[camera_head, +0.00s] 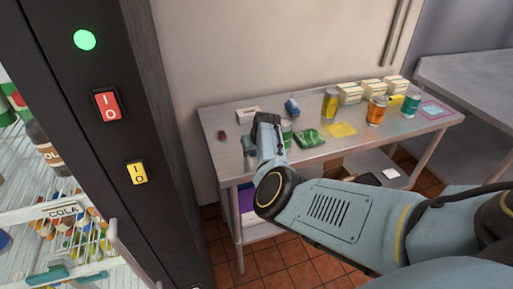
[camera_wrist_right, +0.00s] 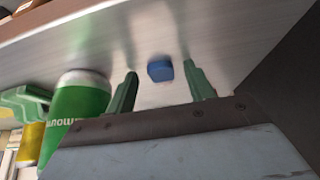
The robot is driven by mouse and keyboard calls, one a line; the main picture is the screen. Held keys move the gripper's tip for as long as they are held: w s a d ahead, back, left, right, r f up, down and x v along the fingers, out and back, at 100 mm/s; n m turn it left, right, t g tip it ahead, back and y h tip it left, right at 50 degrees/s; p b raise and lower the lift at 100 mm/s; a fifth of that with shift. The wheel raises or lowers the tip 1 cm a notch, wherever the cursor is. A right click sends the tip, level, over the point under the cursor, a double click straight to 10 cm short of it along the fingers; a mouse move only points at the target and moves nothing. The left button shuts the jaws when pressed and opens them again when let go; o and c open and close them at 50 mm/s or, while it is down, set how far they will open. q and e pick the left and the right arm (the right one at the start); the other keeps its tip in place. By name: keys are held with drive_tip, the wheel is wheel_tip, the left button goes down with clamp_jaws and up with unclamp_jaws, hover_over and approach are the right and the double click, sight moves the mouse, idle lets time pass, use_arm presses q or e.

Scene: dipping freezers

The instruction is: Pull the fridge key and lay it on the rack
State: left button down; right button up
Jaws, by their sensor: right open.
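I cannot make out a fridge key for certain in either view. My right gripper (camera_head: 250,145) is over the left end of the steel table (camera_head: 236,172), partly hidden by its own wrist. In the right wrist view its two green fingers (camera_wrist_right: 160,90) are open and apart. A small blue block-like object (camera_wrist_right: 160,70) shows in the gap beyond the fingertips, against the steel surface; I cannot tell what it is, and nothing is gripped. White wire racks (camera_head: 40,217) stand inside the open fridge at the left. My left gripper is not in view.
A green can (camera_wrist_right: 80,108) stands close beside one finger. The table also holds a green packet (camera_head: 308,138), a yellow sheet (camera_head: 342,130), an orange can (camera_head: 376,111) and pale boxes. The dark fridge post (camera_head: 130,135) carries a red switch (camera_head: 108,105) and a yellow switch (camera_head: 136,172).

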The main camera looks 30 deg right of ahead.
drive_tip(key=shift+s+r, duration=0.2)
drive_tip(key=shift+r, duration=0.3)
drive_tip(key=p+v, duration=0.3)
drive_tip(key=v, duration=0.9)
drive_tip(key=shift+s, duration=0.1)
